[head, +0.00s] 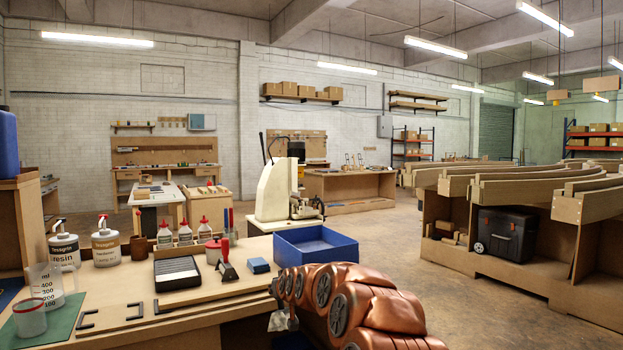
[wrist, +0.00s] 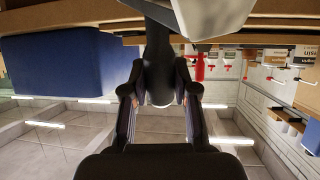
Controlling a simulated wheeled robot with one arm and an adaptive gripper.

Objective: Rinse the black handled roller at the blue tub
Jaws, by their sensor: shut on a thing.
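My gripper (wrist: 159,98) is shut on the black handle of the roller (wrist: 158,55) in the wrist view. The handle lies between the two fingers, and a pale part that looks like the roller's head is at the top of that view. In the head view a pale grey part of the roller (head: 279,321) shows below the end of my copper arm, beside the bench's front edge; the fingers are mostly hidden there. The blue tub (head: 316,258) stands on the bench, beyond the arm. It also shows at the left of the wrist view (wrist: 68,66). Its bottom is partly visible.
Bottles, resin containers and a measuring jug (head: 46,286) stand further left. Curved wooden forms (head: 520,185) are at right, with open floor between.

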